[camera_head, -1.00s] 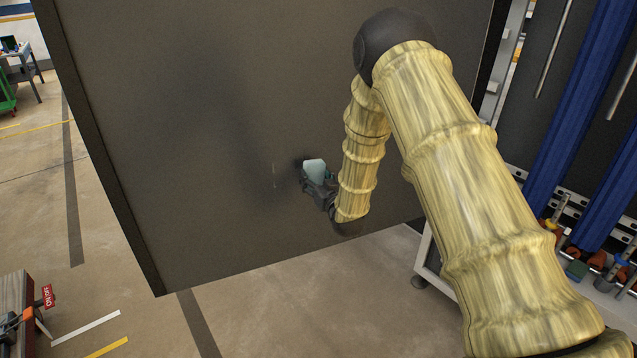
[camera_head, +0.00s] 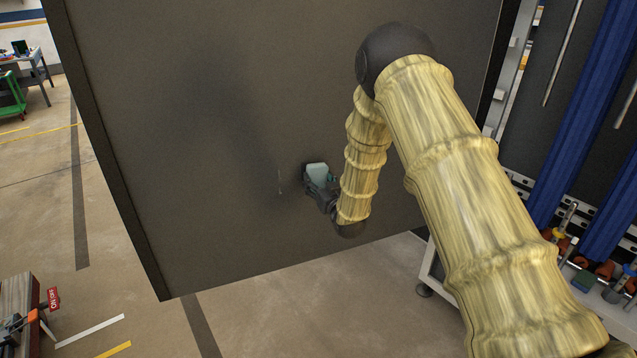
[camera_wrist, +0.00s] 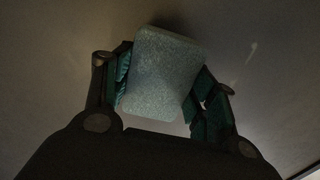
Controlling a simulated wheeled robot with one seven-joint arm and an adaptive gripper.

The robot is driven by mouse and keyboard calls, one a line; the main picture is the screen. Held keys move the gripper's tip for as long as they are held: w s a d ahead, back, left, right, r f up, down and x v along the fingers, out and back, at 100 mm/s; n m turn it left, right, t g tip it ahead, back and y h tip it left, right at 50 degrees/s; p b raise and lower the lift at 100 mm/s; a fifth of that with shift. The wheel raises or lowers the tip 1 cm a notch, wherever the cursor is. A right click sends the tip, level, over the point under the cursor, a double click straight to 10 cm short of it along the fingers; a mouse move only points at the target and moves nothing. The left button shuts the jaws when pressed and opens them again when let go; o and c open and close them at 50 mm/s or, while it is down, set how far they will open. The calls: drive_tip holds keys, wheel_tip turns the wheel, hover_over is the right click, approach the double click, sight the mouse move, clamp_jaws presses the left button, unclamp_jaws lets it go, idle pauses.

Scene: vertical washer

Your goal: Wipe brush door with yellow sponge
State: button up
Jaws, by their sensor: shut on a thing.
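The dark grey door (camera_head: 200,130) is a large flat panel filling the middle of the head view. My gripper (camera_head: 320,180) is low on the door's face, right of its middle. It is shut on a sponge (camera_wrist: 163,75), which looks pale blue-grey rather than yellow. The sponge sits between the teal finger pads in the wrist view, close to the door; I cannot tell whether it touches. A short pale streak (camera_head: 280,182) is on the door left of the sponge; a pale mark (camera_wrist: 251,50) also shows in the wrist view.
Blue vertical brushes (camera_head: 590,110) stand in the machine at the right. The door's lower edge hangs above open floor (camera_head: 300,310). A box with a red on/off tag (camera_head: 53,299) is at the lower left. A green cart (camera_head: 12,95) is far left.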

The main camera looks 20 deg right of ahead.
sight(278, 185)
drive_tip(key=shift+w+a+b, duration=0.1)
drive_tip(key=shift+w+b, duration=0.3)
drive_tip(key=shift+w, duration=0.55)
idle(0.4)
drive_tip(key=shift+s+a+b, duration=0.2)
drive_tip(key=shift+a+b, duration=0.25)
drive_tip(key=shift+a, duration=1.55)
drive_tip(key=shift+s+a+b, duration=0.2)
drive_tip(key=shift+a+b, duration=0.2)
drive_tip(key=shift+a, duration=1.55)
drive_tip(key=shift+s+a+b, duration=0.2)
drive_tip(key=shift+a+b, duration=0.25)
drive_tip(key=shift+a, duration=1.55)
drive_tip(key=shift+w+f+b, duration=0.1)
drive_tip(key=shift+f+b, duration=0.6)
drive_tip(key=shift+f, duration=0.15)
drive_tip(key=shift+d, duration=0.1)
